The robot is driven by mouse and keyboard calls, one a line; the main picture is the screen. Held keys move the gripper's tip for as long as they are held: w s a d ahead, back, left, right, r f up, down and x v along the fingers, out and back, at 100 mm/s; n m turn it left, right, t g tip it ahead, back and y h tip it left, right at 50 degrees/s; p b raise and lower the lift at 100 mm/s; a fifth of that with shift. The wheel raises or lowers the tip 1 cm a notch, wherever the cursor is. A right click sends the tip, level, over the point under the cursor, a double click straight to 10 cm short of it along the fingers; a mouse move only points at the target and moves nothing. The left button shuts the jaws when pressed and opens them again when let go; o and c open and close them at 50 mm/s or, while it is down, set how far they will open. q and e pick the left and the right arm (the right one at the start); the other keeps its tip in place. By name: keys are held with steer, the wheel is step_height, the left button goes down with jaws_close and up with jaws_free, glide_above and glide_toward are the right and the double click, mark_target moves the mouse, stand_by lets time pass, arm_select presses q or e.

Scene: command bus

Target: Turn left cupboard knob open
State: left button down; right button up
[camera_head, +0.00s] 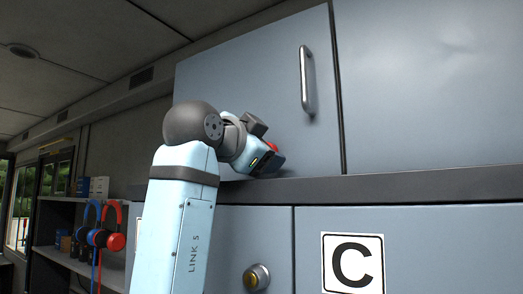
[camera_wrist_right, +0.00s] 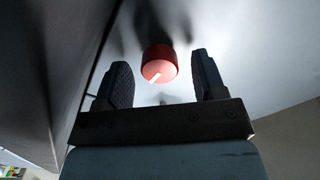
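A round red knob (camera_wrist_right: 160,64) with a white line mark shows in the right wrist view, on a pale panel. It lies between the two dark fingers of my right gripper (camera_wrist_right: 160,72), with a gap on each side, so the gripper is open. In the head view my right gripper (camera_head: 268,163) is at the lower part of the upper grey-blue cupboard door (camera_head: 240,85). A small red bit of the knob (camera_head: 273,146) shows just beside the gripper; the rest is hidden. My left gripper is not in view.
The upper door has a vertical metal handle (camera_head: 306,80). A dark ledge (camera_head: 400,185) runs below it. A lower cupboard has a yellow-ringed round knob (camera_head: 256,277) and a "C" sign (camera_head: 353,263). Headphones (camera_head: 115,240) hang by shelves at the left.

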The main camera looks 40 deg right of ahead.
steer(key=b+v, duration=0.2)
steer(key=v, duration=1.2)
steer(key=shift+d+f, duration=0.1)
